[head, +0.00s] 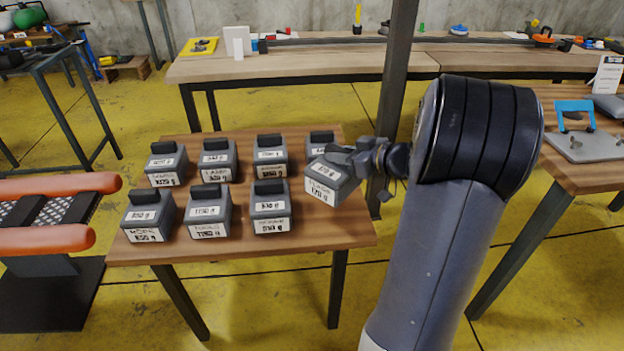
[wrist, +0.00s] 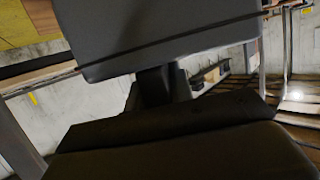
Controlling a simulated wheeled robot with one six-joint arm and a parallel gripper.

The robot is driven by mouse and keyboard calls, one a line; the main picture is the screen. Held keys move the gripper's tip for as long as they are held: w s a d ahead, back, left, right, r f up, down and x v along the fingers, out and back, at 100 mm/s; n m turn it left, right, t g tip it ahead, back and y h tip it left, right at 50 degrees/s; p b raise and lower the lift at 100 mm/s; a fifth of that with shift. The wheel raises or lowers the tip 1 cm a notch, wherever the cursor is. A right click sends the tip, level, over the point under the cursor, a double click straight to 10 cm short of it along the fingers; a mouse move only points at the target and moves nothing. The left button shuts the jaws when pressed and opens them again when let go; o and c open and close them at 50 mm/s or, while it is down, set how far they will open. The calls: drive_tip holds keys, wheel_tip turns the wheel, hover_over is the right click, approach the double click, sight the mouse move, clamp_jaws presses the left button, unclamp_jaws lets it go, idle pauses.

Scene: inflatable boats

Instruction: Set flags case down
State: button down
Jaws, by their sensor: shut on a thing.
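My gripper (head: 350,155) is shut on a grey case (head: 332,181) with white labels, by the look of it at its dark top handle. The case is tilted and sits at the right side of the small wooden table (head: 300,236); I cannot tell if it touches the top. The label is too blurred to read as flags. In the wrist view the grey case (wrist: 165,35) fills the upper middle, close to the camera. The fingertips are mostly hidden there.
Several similar cases stand in two rows on the table, among them a front one (head: 270,208) left of the held case and a back one (head: 320,146) behind it. A dark post (head: 395,80) rises behind my gripper. Orange tubes (head: 50,238) lie at left.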

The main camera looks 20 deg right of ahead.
wheel_tip(320, 180, down, 8)
drive_tip(key=shift+f, duration=0.25)
drive_tip(key=shift+f+b, duration=0.15)
drive_tip(key=shift+b, duration=0.4)
drive_tip(key=c, duration=1.3)
unclamp_jaws()
drive_tip(key=shift+o, duration=0.2)
drive_tip(key=shift+r+p, duration=0.25)
drive_tip(key=shift+p, duration=0.2)
drive_tip(key=v, duration=1.2)
drive_tip(key=shift+b, duration=0.45)
drive_tip(key=shift+f, duration=0.15)
